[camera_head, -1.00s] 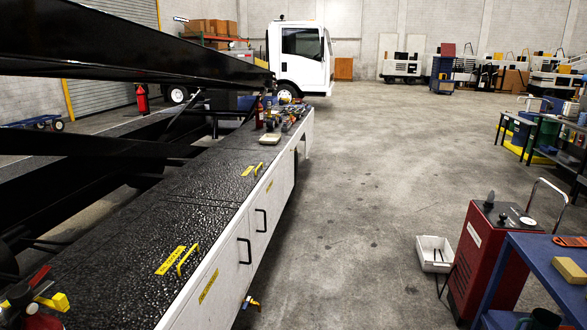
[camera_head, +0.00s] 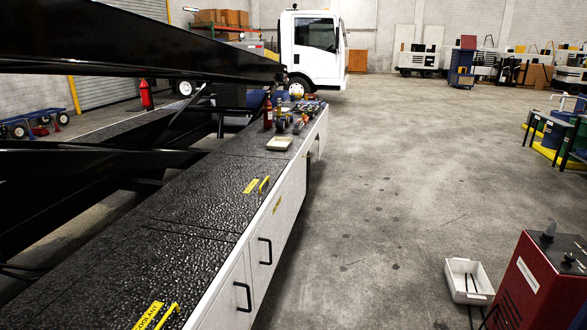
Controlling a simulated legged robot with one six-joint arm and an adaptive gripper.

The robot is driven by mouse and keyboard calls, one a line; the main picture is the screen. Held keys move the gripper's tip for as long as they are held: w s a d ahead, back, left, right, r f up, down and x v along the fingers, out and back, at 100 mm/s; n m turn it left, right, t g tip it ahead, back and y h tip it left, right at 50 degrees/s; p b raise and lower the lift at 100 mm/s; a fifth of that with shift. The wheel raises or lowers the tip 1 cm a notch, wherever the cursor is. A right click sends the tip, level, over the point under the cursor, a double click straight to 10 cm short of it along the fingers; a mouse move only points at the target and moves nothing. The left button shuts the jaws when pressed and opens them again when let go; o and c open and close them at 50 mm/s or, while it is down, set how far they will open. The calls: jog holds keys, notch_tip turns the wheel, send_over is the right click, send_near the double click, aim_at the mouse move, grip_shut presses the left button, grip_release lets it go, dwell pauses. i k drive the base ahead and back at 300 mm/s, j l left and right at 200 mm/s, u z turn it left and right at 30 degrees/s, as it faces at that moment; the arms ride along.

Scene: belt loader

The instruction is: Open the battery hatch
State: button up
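The belt loader's black textured deck (camera_head: 150,240) runs from the lower left toward the white truck. Panel seams cross it, and the panels look shut and flush. A near yellow label (camera_head: 148,316), seemingly reading "COOLANT", sits beside a yellow handle (camera_head: 171,316) at the bottom edge. Farther along is a second yellow label (camera_head: 251,185), too small to read, beside another yellow handle (camera_head: 264,183). I cannot tell which panel is the battery hatch. The white side (camera_head: 222,309) has doors with black handles (camera_head: 265,251). My gripper is not in view.
The black boom (camera_head: 130,45) hangs over the deck's left side. Tools and a red extinguisher (camera_head: 267,112) stand at the deck's far end. A white bin (camera_head: 468,281) and a red machine (camera_head: 535,283) are at lower right. The concrete floor between is clear.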

aim_at(227, 197)
jog(key=i, duration=2.95)
jog(key=i+l+u, duration=0.1)
jog(key=i+u, duration=0.25)
jog(key=i, duration=0.15)
